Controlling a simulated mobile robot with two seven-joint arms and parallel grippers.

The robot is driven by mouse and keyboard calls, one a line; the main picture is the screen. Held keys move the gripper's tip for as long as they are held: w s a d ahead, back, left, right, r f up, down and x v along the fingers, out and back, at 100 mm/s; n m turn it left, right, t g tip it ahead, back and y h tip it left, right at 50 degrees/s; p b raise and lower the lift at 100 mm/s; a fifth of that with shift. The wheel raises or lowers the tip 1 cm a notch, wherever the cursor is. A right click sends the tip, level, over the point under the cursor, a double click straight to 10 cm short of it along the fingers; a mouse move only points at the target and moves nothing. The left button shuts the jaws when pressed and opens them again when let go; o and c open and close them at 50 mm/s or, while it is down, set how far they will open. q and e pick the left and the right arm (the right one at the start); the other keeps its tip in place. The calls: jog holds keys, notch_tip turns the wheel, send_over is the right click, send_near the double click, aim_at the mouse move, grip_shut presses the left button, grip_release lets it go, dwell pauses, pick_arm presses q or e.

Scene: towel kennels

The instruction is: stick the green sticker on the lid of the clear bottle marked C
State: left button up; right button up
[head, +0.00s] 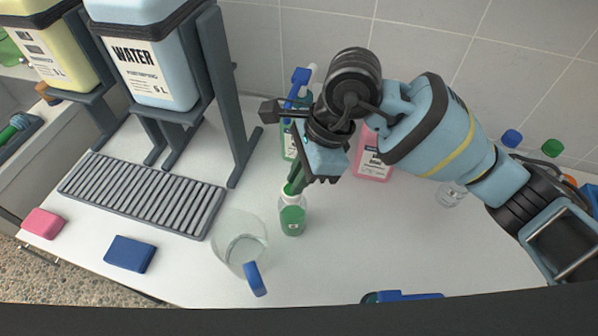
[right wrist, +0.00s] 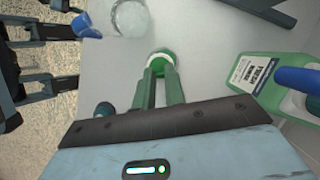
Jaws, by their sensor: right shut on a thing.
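My right gripper (head: 293,187) comes down from the upper right, with its green fingers shut at the top of a small green-and-white bottle (head: 292,219). The bottle stands upright on the counter. In the right wrist view the fingers (right wrist: 160,78) reach the bottle's round green-and-white top (right wrist: 160,59). What lies between the fingertips is too small to make out. A small clear bottle (head: 451,196) stands under my right forearm, partly hidden. A blue lid (head: 511,138) and a green lid (head: 552,147) show behind the arm. No mark C is legible. My left gripper is not identifiable.
A clear jug (head: 238,235) with a blue handle stands just left of the gripper. A pink bottle (head: 373,165) and a green spray bottle (right wrist: 270,82) stand behind. A WATER tank (head: 150,70), slatted tray (head: 140,195) and blue sponge (head: 130,254) are left. The front-right counter is mostly clear.

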dwell(0.3)
jog(key=o, duration=1.3)
pick_arm(q)
jog(key=shift+w, duration=0.15)
pick_arm(e)
jog(key=shift+r, duration=0.1)
pick_arm(q)
jog(key=shift+w+r+t+p, duration=0.2)
jog(key=shift+w+r+p, duration=0.4)
jog(key=shift+r, duration=0.25)
jog(key=shift+w+r+t+p, duration=0.2)
jog(key=shift+w+r+p, duration=0.35)
jog(key=shift+r, duration=0.25)
pick_arm(e)
jog(key=shift+r, duration=2.35)
